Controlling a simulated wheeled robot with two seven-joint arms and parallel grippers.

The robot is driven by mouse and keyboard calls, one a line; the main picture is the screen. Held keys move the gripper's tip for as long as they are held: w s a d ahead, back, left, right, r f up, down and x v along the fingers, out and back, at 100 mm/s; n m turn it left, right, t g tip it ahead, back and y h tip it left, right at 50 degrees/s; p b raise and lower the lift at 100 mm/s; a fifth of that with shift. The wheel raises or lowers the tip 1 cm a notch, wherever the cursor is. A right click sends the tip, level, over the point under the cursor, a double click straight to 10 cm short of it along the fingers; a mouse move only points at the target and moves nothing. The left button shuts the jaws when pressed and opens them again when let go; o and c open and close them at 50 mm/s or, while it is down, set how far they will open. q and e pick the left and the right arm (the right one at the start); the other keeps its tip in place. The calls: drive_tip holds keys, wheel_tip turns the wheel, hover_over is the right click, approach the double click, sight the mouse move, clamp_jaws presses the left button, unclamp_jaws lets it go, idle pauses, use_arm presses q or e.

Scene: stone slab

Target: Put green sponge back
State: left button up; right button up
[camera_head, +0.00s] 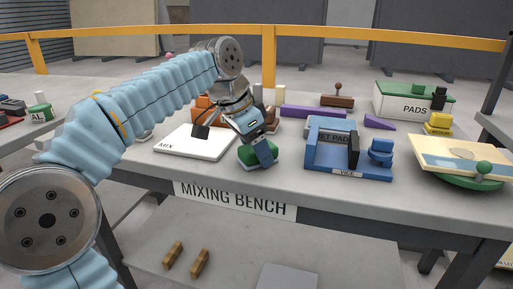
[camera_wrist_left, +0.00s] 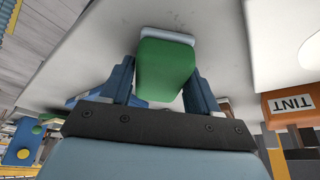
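The green sponge (camera_head: 246,156), with a pale layer on one face, is at the front of the mixing bench, just right of the white MIX board (camera_head: 193,143). My left gripper (camera_head: 262,150) points down at it, and a blue finger hides part of it. In the left wrist view the sponge (camera_wrist_left: 166,70) sits between the two blue fingers (camera_wrist_left: 160,82), which appear to touch its sides. Whether it is clear of the bench top I cannot tell. My right gripper is not in view.
Right of the sponge are a blue vice (camera_head: 345,164) and a pale-blue block lettered "ET PAD" (camera_head: 330,124). A PADS box (camera_head: 405,100), a yellow block (camera_head: 438,123) and a tilted cream board (camera_head: 463,156) stand farther right. Purple wedges (camera_head: 313,112) lie behind. An orange TINT holder (camera_wrist_left: 291,105) is near my wrist.

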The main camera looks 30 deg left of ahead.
use_arm(q)
drive_tip(key=o, duration=0.3)
drive_tip(key=shift+r, duration=0.15)
drive_tip(key=shift+r, duration=0.3)
drive_tip(key=p+v, duration=0.3)
drive_tip(key=v, duration=0.8)
drive_tip(key=shift+s+a+r, duration=0.1)
drive_tip(key=shift+s+r, duration=0.05)
drive_tip(key=shift+r, duration=0.05)
